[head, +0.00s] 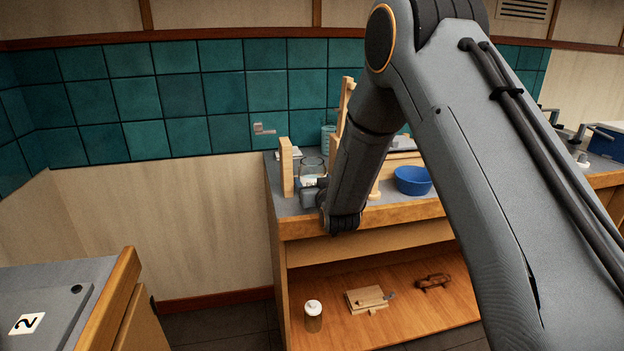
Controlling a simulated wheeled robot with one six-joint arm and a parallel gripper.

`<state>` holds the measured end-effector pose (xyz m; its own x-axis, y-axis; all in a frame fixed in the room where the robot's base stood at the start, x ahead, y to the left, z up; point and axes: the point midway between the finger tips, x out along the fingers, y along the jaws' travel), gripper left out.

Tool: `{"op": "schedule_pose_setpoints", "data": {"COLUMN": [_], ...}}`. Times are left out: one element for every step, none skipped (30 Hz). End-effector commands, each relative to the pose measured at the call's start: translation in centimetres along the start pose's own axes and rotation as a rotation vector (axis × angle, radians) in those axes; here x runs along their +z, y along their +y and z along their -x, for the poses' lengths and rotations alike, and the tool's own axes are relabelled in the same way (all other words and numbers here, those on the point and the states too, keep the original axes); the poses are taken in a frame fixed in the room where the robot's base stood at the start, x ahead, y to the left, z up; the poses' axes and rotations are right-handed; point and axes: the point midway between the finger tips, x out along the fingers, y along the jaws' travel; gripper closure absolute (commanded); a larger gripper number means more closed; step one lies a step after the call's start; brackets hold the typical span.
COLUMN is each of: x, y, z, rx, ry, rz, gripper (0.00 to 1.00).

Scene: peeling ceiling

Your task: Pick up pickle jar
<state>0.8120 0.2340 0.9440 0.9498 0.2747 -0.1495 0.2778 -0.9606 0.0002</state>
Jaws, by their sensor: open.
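A small jar with a white lid and a brownish body (313,316) stands upright on the lower wooden shelf. A clear glass container (313,166) stands on the grey countertop. No label is readable, so I cannot tell for sure which is the pickle jar. My gripper (311,188) is open at the counter's front left, beside or in front of the glass container and well above the white-lidded jar. My wrist hides part of the gripper, and I cannot tell whether it touches the glass container.
A wooden block (286,167) stands close left of my gripper. A blue bowl (412,181) sits to the right on the counter (284,206). A wooden box (367,299) and a brown object (434,282) lie on the lower shelf (345,327). Another worktop (62,275) is at lower left.

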Motion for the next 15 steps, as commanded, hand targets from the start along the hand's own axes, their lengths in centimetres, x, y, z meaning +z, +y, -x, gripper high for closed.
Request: {"op": "schedule_pose_setpoints", "data": {"x": [-0.02,-0.02,-0.01,-0.01,0.0,0.0,0.0,0.0,0.0,0.0,-0.01,-0.01,0.0,0.0,0.0], "y": [0.04,0.05,0.07,0.08,0.09,0.1,0.11,0.11,0.12,0.12,0.12,0.13,0.13,0.13,0.14], "z": [-0.08,-0.08,-0.07,-0.07,-0.06,-0.06,-0.06,-0.05,-0.05,-0.05,-0.05,-0.04,-0.04,-0.04,-0.04], "rx": [0.0,0.001,0.001,0.001,0.001,0.001,0.001,0.001,0.001,0.001,0.002,0.002,0.002,0.002,0.002], "ry": [0.0,0.0,0.0,0.0,0.0,0.0,0.0,0.0,0.0,0.0,0.0,0.0,0.0,0.0,0.0], "rz": [0.0,0.0,0.0,0.0,0.0,0.0,0.0,0.0,0.0,0.0,0.0,0.0,0.0,0.0,0.0], "gripper": [0.3,0.3,0.3,0.3,0.3,0.31,0.36,0.42,0.48,0.53,0.58,0.65,0.7,0.75,0.82]}}
